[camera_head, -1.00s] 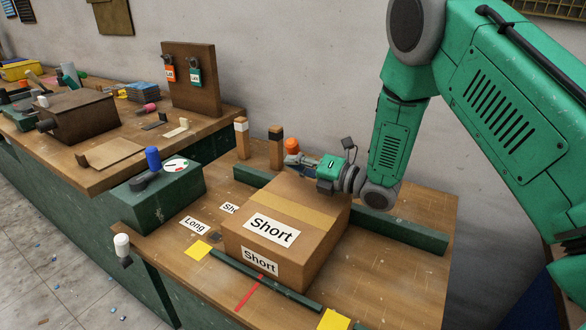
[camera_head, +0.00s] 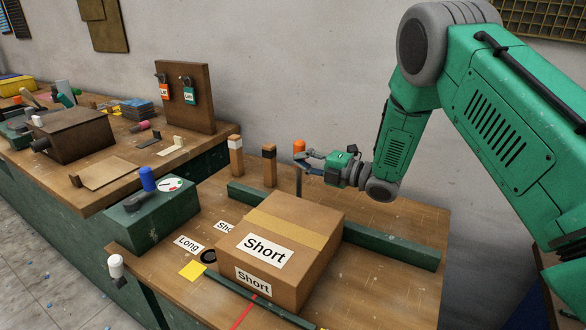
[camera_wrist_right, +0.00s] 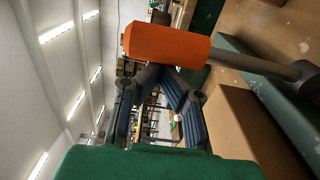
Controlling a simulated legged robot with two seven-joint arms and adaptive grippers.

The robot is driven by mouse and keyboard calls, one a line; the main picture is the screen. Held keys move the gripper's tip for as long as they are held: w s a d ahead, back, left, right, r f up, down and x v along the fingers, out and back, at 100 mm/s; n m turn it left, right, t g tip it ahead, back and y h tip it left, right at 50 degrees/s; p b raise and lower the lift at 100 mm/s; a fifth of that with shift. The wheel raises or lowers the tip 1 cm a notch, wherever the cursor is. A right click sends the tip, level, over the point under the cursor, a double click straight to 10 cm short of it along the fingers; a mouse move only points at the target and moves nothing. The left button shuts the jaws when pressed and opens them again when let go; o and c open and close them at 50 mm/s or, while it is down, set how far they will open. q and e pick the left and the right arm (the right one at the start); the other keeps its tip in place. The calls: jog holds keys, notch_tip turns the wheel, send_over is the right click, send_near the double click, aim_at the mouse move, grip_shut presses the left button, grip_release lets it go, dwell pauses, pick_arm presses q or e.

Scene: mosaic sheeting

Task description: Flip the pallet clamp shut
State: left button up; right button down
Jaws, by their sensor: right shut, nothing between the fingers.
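The pallet clamp shows as an orange handle (camera_head: 299,146) on an upright grey rod, behind the cardboard box (camera_head: 318,225). In the right wrist view, the orange handle (camera_wrist_right: 165,44) is large and close in front of the fingers, with its rod running to a grey pivot at the right. My right gripper (camera_head: 303,160) is at the handle's right side, just below the orange part, with its fingers shut and empty. I cannot tell whether it touches the handle or rod. My left gripper is not in view.
The box labelled Short stands on the wooden bench between green rails (camera_head: 390,243). Two wooden posts (camera_head: 236,155) stand left of the clamp. A green block with a blue knob (camera_head: 148,179) is at the left.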

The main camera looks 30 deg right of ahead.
jog(key=w+d+m, duration=0.3)
jog(key=d, duration=0.2)
jog(key=shift+d+b, duration=0.3)
jog(key=shift+b, duration=0.05)
jog(key=shift+w+d, duration=0.1)
jog(key=shift+r, duration=0.1)
